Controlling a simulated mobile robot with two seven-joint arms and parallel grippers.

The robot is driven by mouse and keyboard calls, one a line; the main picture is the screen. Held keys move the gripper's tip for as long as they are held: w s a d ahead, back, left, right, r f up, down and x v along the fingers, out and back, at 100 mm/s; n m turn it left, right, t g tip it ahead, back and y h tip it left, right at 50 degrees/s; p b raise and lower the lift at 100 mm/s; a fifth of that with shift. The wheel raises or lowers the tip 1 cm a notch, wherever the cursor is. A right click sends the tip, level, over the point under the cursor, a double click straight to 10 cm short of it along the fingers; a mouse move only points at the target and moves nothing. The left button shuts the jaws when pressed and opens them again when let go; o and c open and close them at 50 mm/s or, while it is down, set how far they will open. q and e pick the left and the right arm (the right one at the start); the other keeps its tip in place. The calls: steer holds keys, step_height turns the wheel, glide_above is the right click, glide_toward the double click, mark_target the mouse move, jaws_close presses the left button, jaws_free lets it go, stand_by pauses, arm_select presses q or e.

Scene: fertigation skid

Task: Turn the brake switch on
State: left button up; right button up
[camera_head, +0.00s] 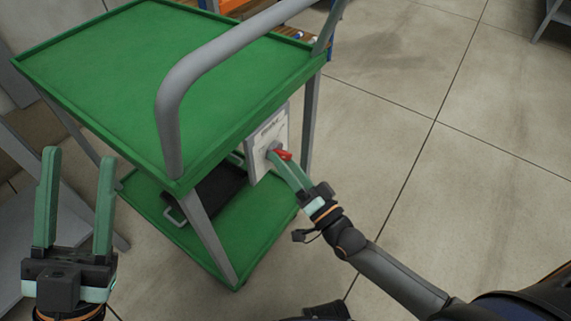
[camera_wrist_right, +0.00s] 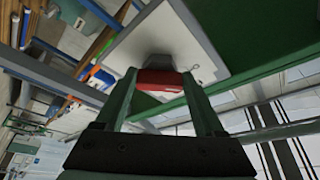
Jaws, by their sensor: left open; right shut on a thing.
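The brake switch is a red handle (camera_head: 284,155) on a grey hub, mounted on a white panel (camera_head: 254,150) at the side of the green cart. My right gripper (camera_head: 283,160) reaches the panel and is shut on the red handle. In the right wrist view the red handle (camera_wrist_right: 160,81) lies between the two green fingers, with the grey hub (camera_wrist_right: 172,48) behind it on the white panel. The fingers partly hide the handle in the head view. My left gripper (camera_head: 76,172) is open and empty at the left, apart from the cart.
The green cart (camera_head: 130,75) has a raised rim, a grey push handle (camera_head: 190,70) and grey legs. A black case (camera_head: 212,192) lies on its lower shelf (camera_head: 235,255). The floor (camera_head: 480,180) to the right is clear. A grey structure stands at the left edge.

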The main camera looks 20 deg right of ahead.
steer(key=shift+n, duration=0.4)
steer(key=o, duration=1.4)
steer(key=shift+c, duration=0.2)
steer(key=p+v, duration=0.1)
steer(key=v, duration=1.1)
steer(key=shift+s+d+f+p, duration=0.2)
steer(key=shift+p, duration=0.1)
